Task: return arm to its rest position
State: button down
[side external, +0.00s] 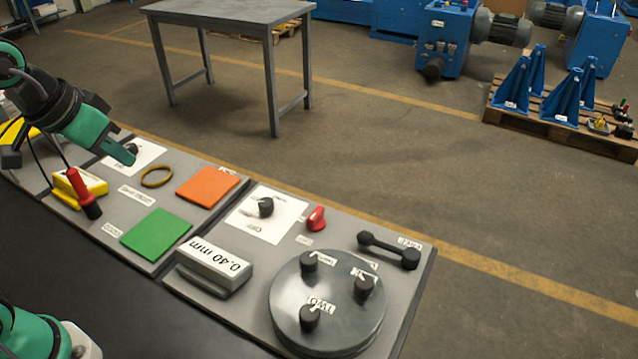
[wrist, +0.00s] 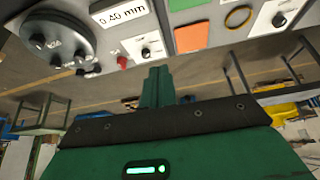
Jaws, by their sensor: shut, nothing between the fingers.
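My gripper (side external: 124,153) is at the left in the side external view, above the far edge of the grey panel (side external: 112,197). Its green fingers are together with nothing between them, and they also show in the wrist view (wrist: 158,88). In the side view the fingertips appear close to a black knob (side external: 133,148) on a white plate; I cannot tell the exact gap. The wrist view shows the panel upside down along its top, away from the fingers.
The panel carries a brass-coloured ring (side external: 157,177), an orange square (side external: 207,186), a green square (side external: 156,234), a red-handled tool (side external: 82,190), a 0.40 mm block (side external: 214,266), a red knob (side external: 316,218), a black link (side external: 388,249) and a round plate (side external: 328,335) with black knobs.

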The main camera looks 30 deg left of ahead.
jog(key=shift+n, duration=0.3)
jog(key=s, duration=0.1)
jog(key=s+a+f, duration=0.1)
jog(key=s, duration=0.1)
jog(key=s+a+f, duration=0.1)
jog(key=s, duration=0.1)
jog(key=shift+f, duration=0.2)
dwell(0.6)
